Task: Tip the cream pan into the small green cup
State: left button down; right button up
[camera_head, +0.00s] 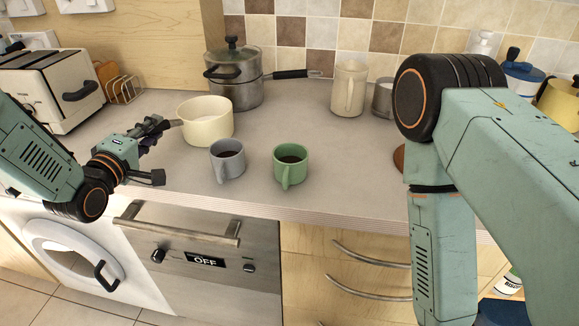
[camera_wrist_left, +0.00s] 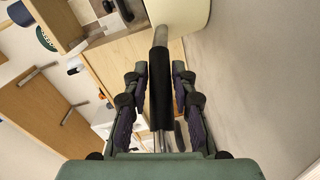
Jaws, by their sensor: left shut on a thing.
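The cream pan (camera_head: 205,123) stands at the left of the worktop, and its wall also shows at the top of the left wrist view (camera_wrist_left: 186,14). My left gripper (camera_head: 160,150) is shut on the pan's dark handle (camera_wrist_left: 161,85), which runs between its fingers. The pan looks upright; whether it rests on the worktop or is just above it, I cannot tell. The small green cup (camera_head: 291,164) stands upright near the front edge, right of the pan, with dark contents and its handle towards me. My right gripper is out of view; my right arm fills the right side.
A grey mug (camera_head: 228,160) stands between the pan and the green cup. A steel pot (camera_head: 235,75) with a lid and a tall cream mug (camera_head: 348,88) stand behind. A toaster (camera_head: 48,85) and a toast rack (camera_head: 122,86) are at the left.

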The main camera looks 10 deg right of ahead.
pick_arm(q)
jog(key=shift+w+r+p, duration=0.1)
jog(key=shift+r+p, duration=0.3)
jog(key=shift+r, duration=0.15)
jog(key=shift+r+p, duration=1.75)
jog(key=shift+r, duration=0.35)
jog(key=c, duration=1.7)
grip_release()
grip_shut()
